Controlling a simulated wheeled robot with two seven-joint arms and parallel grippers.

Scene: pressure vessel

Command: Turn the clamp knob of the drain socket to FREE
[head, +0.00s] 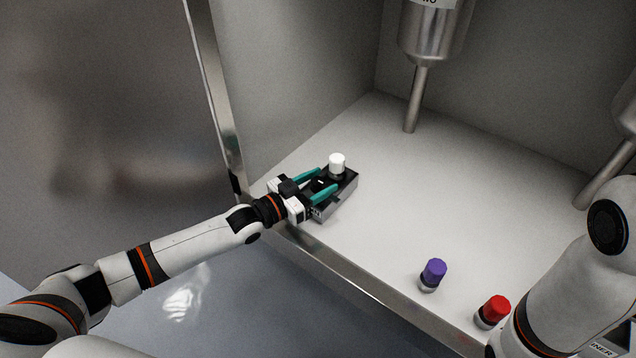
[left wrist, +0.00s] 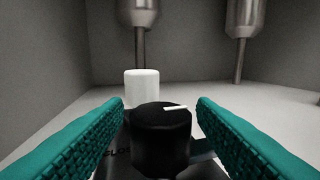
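The drain socket (head: 342,196) is a dark block with metal sides on the white floor of the enclosure, near its front left edge. Its black clamp knob (left wrist: 160,128) has a white pointer line, which points to the right in the left wrist view. A label is partly hidden beside the knob. A white cylindrical cap (head: 337,164) stands at the block's far end, behind the knob. My left gripper (head: 320,183) is open, its teal fingers on either side of the knob with visible gaps. My right arm shows at the lower right; its gripper is out of view.
A purple-capped piece (head: 432,274) and a red-capped piece (head: 493,311) stand near the front edge (head: 365,298). A metal vessel with a drain pipe (head: 416,98) hangs at the back, another at the right. The middle of the floor is clear.

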